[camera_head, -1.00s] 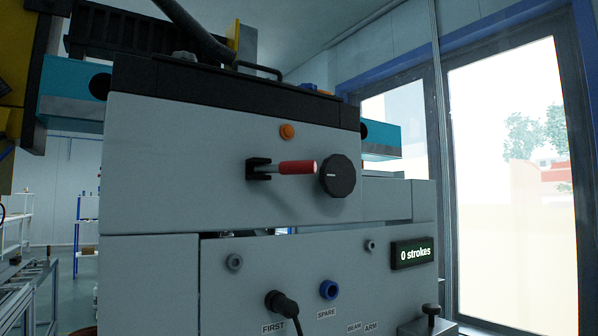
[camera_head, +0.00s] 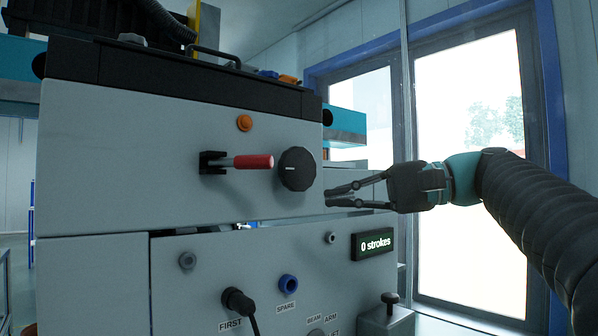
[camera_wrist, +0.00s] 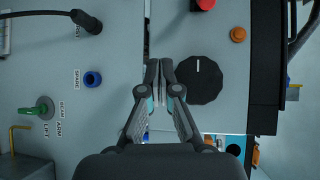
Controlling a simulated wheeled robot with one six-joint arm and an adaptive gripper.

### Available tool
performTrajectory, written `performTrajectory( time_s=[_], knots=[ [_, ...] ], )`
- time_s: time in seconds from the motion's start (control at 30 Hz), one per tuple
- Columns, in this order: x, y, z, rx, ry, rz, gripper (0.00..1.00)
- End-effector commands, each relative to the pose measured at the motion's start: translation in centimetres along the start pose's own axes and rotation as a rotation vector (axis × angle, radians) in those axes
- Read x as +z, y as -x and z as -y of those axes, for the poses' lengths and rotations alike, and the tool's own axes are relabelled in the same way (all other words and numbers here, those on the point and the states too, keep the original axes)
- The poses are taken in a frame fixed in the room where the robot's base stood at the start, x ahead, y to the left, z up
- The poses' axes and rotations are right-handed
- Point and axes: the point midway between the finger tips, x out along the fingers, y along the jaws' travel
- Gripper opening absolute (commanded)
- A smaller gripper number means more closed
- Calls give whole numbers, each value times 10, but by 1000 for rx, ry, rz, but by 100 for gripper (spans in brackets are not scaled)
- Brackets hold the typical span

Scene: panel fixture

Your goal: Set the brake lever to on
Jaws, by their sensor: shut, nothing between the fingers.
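The brake lever (camera_head: 253,162) has a red handle on a black bracket and sticks out level to the right on the grey upper panel. In the wrist view only the end of its red handle (camera_wrist: 205,4) shows at the top edge. My gripper (camera_head: 328,197) is right of the lever and the black knob, in front of the panel's right end. In the wrist view the fingertips of my gripper (camera_wrist: 160,64) are close together with nothing between them, just beside the knob.
A black round knob (camera_head: 297,169) sits between the lever and my gripper. An orange button (camera_head: 244,123) is above the lever. Below are a "0 strokes" display (camera_head: 373,244), a blue SPARE socket (camera_head: 288,283) and a plugged cable (camera_head: 238,301). A green LIFT part (camera_wrist: 43,108) shows in the wrist view.

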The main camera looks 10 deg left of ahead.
Motion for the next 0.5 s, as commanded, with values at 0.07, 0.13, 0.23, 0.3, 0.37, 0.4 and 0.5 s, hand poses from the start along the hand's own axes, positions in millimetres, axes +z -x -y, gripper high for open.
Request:
performTrajectory(
  time_s=[0.07, 0.13, 0.23, 0.3, 0.37, 0.4, 0.5],
  knots=[
    [-1, 7, 22, -58, 22, 63, 0],
    [2, 11, 34, -93, 38, 107, 0],
    [5, 14, 44, -123, 53, 145, 0],
    [6, 13, 47, -130, 57, 158, 0],
    [7, 9, 48, -133, 59, 162, 0],
    [8, 5, 49, -133, 59, 162, 0],
    [12, -10, 51, -133, 59, 163, 0]
  ],
)
